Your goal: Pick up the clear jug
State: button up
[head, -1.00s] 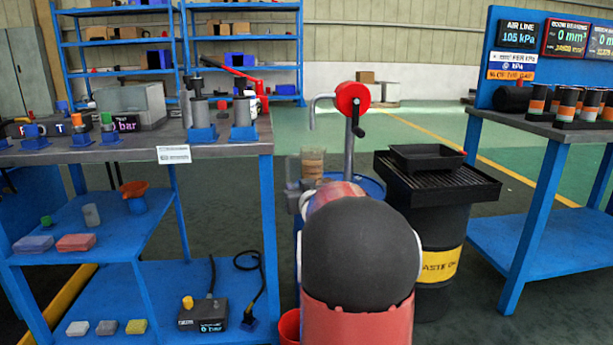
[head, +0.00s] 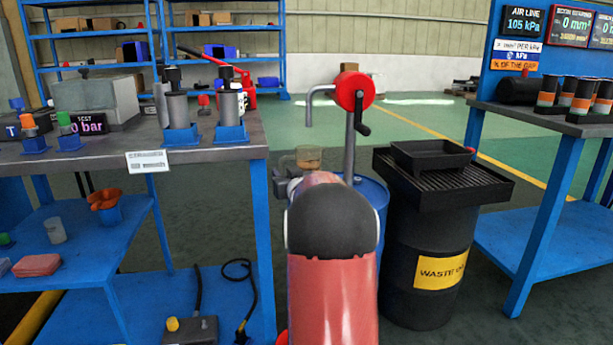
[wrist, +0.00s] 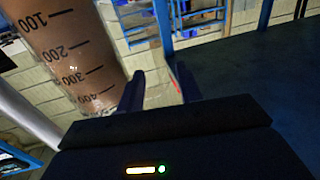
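The clear jug (head: 308,158) shows in the head view as a small see-through vessel with brown contents, above the blue drum (head: 372,205) and below the bent spout. My arm hides what is beneath it. In the wrist view the jug (wrist: 65,50) is large and tilted at the upper left, with black volume marks and brown contents. My gripper (wrist: 158,78) has its two dark fingers apart, with only background visible between them. The jug is to the left of the left finger; I cannot tell whether they touch. In the head view my gripper is mostly hidden behind my arm.
A hand pump with a red body (head: 354,91), crank and grey spout rises close behind the jug. A black waste-oil drum (head: 424,245) with a tray on top stands to the right. A workbench (head: 245,150) stands at left, another bench (head: 545,122) at right.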

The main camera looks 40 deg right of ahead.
aim_at(281, 171)
jog(key=x, duration=0.3)
jog(key=shift+w+f, duration=0.1)
jog(key=shift+w, duration=0.25)
grip_shut()
